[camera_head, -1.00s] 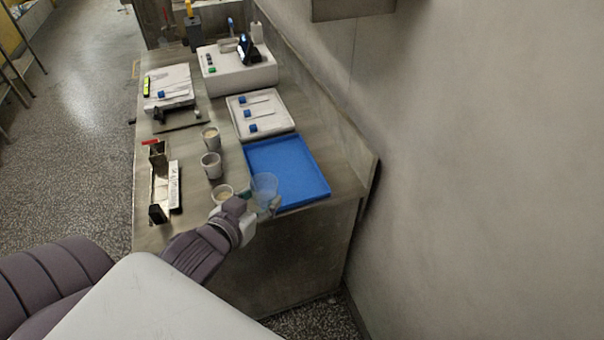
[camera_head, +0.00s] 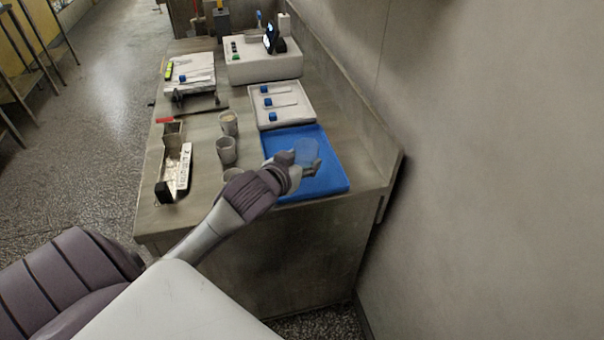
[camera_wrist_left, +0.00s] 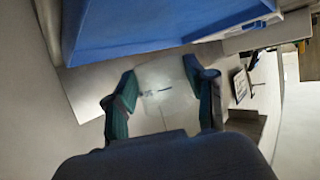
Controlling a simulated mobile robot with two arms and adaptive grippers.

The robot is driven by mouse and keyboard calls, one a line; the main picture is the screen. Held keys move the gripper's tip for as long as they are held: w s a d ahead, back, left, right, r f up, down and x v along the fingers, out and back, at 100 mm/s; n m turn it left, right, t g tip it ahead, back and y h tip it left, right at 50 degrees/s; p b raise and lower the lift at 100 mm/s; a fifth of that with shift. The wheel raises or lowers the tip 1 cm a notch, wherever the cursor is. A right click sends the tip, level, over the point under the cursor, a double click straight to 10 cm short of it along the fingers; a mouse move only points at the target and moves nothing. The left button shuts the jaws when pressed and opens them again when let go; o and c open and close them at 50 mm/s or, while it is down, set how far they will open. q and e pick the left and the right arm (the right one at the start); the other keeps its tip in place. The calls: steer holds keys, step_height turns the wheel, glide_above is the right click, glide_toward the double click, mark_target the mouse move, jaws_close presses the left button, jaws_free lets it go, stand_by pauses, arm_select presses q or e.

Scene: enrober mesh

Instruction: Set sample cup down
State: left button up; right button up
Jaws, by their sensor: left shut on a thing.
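The clear sample cup (camera_head: 307,152) is between the fingers of my left gripper (camera_head: 306,163), which is shut on it. In the head view the cup shows over the blue tray (camera_head: 333,180); I cannot tell whether its base touches the tray. In the left wrist view the see-through cup (camera_wrist_left: 163,88) shows between the two green-padded fingers of the left gripper (camera_wrist_left: 160,100), with the blue tray (camera_wrist_left: 150,30) across the top. My right gripper is not in view.
Several grey cups, including one (camera_head: 226,152), stand left of the tray. A white tray (camera_head: 290,121) with blue-capped items lies behind it. A metal holder (camera_head: 172,178) stands at the bench's left side. A wall rises along the right.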

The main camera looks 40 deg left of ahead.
arm_select(q)
steer(key=shift+f, duration=2)
steer(key=shift+f, duration=0.1)
steer(key=o, duration=1.2)
steer(key=v, duration=1.2)
steer(key=shift+d, duration=0.1)
